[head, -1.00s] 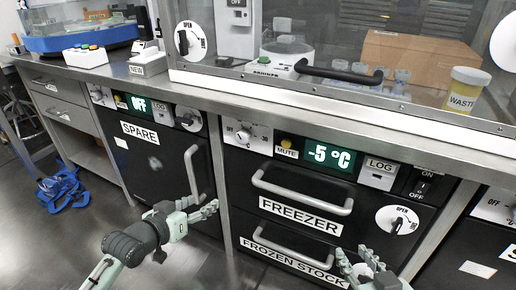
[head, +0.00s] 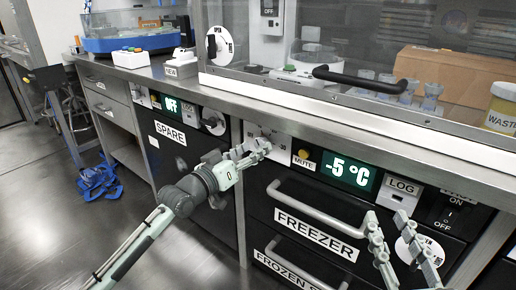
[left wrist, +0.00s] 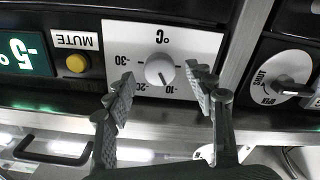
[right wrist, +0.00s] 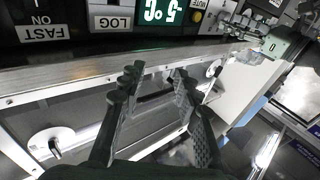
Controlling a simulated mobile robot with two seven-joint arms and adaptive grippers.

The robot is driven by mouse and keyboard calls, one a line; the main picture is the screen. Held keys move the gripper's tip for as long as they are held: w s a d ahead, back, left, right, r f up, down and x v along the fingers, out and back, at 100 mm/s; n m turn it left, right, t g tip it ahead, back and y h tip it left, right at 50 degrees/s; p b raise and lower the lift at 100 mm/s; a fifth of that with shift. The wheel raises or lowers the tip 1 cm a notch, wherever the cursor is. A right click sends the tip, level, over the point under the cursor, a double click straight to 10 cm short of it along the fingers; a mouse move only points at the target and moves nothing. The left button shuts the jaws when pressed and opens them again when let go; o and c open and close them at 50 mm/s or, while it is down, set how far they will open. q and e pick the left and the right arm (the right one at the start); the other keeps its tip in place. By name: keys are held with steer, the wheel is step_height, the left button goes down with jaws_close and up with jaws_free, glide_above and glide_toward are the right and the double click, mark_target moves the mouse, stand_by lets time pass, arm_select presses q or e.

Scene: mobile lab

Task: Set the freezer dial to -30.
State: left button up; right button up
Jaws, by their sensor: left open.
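The freezer dial (left wrist: 160,70) is a round white knob on a white plate marked °C, with -30, -20 and -10 around it. It appears upside down in the left wrist view. My left gripper (left wrist: 160,77) is open, its fingertips on either side of the knob; I cannot tell if they touch it. In the head view my left gripper (head: 258,148) is in front of the dial plate (head: 282,140) and hides much of the knob. The green freezer display (head: 348,171) reads -5 °C. My right gripper (head: 391,230) is open and empty near the freezer's right side.
The yellow MUTE button (head: 304,154) is beside the dial plate. The freezer handle (head: 315,208) sticks out below. The LOG button (head: 401,195) and ON/OFF switch (head: 449,213) are to the right. The metal counter edge (head: 330,140) overhangs the panel.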

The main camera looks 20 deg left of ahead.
arm_select(q)
steer(key=shift+x, duration=1.1)
steer(key=shift+s, duration=0.1)
arm_select(e)
steer(key=shift+s+a+r+t+y, duration=0.2)
steer(key=shift+r+t+y, duration=0.1)
steer(key=shift+r, duration=0.3)
arm_select(q)
steer(key=shift+c, duration=0.3)
